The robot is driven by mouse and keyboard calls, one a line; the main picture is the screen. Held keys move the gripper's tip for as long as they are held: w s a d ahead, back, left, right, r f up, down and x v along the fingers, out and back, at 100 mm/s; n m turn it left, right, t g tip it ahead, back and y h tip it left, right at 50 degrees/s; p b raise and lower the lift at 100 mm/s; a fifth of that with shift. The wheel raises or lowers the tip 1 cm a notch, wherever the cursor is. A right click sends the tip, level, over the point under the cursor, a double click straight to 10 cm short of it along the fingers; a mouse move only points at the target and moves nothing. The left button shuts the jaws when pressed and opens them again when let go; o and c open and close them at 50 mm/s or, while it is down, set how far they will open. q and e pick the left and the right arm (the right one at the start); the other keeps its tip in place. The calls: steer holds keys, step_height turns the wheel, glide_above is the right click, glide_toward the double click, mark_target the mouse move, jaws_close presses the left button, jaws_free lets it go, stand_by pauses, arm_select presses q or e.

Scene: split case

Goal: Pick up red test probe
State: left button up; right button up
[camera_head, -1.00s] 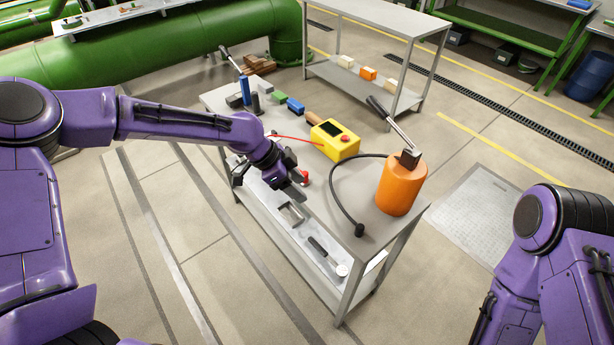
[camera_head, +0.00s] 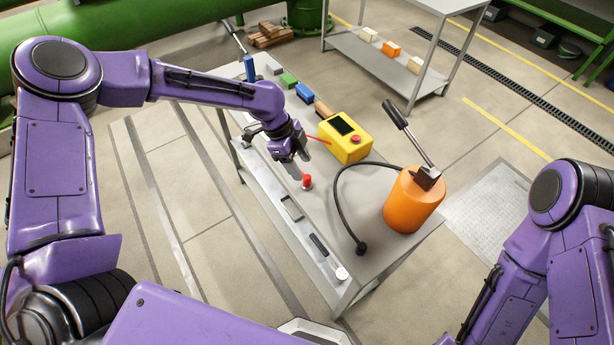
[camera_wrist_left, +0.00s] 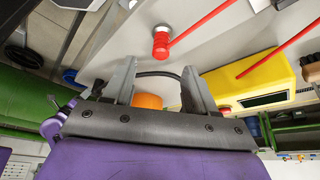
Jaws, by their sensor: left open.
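The red test probe (camera_head: 307,182) stands on the grey bench top, in front of the yellow meter box (camera_head: 346,138). In the left wrist view the red probe (camera_wrist_left: 160,42) shows a round red head on a metallic base, with a red rod or lead running up to the right. My left gripper (camera_head: 302,155) is over the bench, just behind the probe in the head view. In the wrist view its two fingers (camera_wrist_left: 158,66) are apart, with nothing between them and the probe beyond their tips. My right arm shows, but its gripper is out of frame.
An orange cylinder (camera_head: 412,202) with a lever and black hose stands to the right on the bench. A red lead (camera_head: 317,139) reaches the yellow box. A lower shelf holds tools.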

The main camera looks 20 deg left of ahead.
mark_target(306, 177)
arm_select(q)
steer(key=p+x, duration=0.1)
steer(key=x, duration=0.2)
steer(key=p+x, duration=0.1)
steer(key=x, duration=0.2)
steer(key=shift+w+a+f, duration=0.1)
steer(key=shift+f, duration=0.3)
jaws_close()
